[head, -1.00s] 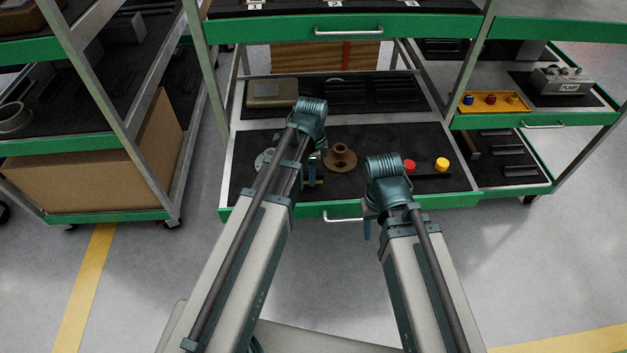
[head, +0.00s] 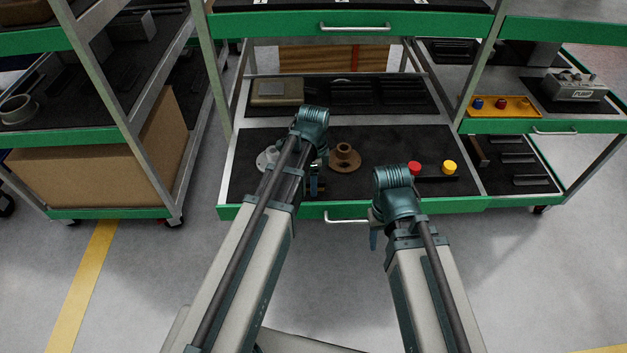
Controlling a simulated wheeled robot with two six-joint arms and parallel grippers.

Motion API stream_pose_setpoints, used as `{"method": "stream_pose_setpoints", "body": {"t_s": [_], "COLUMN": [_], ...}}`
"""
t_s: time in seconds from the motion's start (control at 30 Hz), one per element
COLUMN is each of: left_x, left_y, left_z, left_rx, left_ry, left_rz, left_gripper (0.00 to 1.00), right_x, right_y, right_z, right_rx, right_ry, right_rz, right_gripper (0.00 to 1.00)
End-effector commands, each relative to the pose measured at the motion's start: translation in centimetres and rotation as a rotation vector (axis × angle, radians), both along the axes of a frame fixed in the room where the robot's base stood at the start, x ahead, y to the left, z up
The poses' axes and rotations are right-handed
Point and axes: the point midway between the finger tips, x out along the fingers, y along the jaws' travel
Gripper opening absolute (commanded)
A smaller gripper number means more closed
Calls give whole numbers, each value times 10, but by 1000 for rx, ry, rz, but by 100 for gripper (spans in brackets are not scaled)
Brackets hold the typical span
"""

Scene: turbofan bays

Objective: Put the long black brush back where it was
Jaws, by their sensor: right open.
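I cannot make out the long black brush with certainty. A dark strip (head: 437,178) lies by the red and yellow caps on the pulled-out lower drawer, but I cannot tell what it is. My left gripper (head: 316,187) is over the left part of this drawer, mostly hidden behind its own wrist, so its jaws and anything in them cannot be judged. My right gripper (head: 374,238) hangs in front of the drawer's green front edge, right of the handle. It is open, and I see nothing in it.
The drawer (head: 400,143) holds a brown flanged part (head: 345,158), a grey round part (head: 267,158), a red cap (head: 414,168) and a yellow cap (head: 449,167). Black holders (head: 517,157) line the right bay. A yellow tray (head: 500,106) and a pump (head: 575,88) stand above.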

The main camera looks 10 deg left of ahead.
Motion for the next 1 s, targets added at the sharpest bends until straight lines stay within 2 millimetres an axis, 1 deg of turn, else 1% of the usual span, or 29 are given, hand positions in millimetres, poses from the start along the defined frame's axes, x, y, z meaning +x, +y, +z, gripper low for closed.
{"method": "stream_pose_setpoints", "body": {"t_s": [0.27,0.47,0.67,1.0], "left_x": [0,0,0,0], "left_y": [0,0,0,0], "left_z": [0,7,26,78], "left_rx": [0,0,0,0], "left_ry": [0,0,0,0], "left_rz": [0,0,0,0], "left_gripper": [64,64,64,64], "right_x": [0,0,0,0], "right_y": [0,0,0,0], "right_z": [0,7,26,78], "right_rx": [0,0,0,0], "right_ry": [0,0,0,0], "right_rz": [0,0,0,-1], "right_gripper": [50,50,50,50]}}
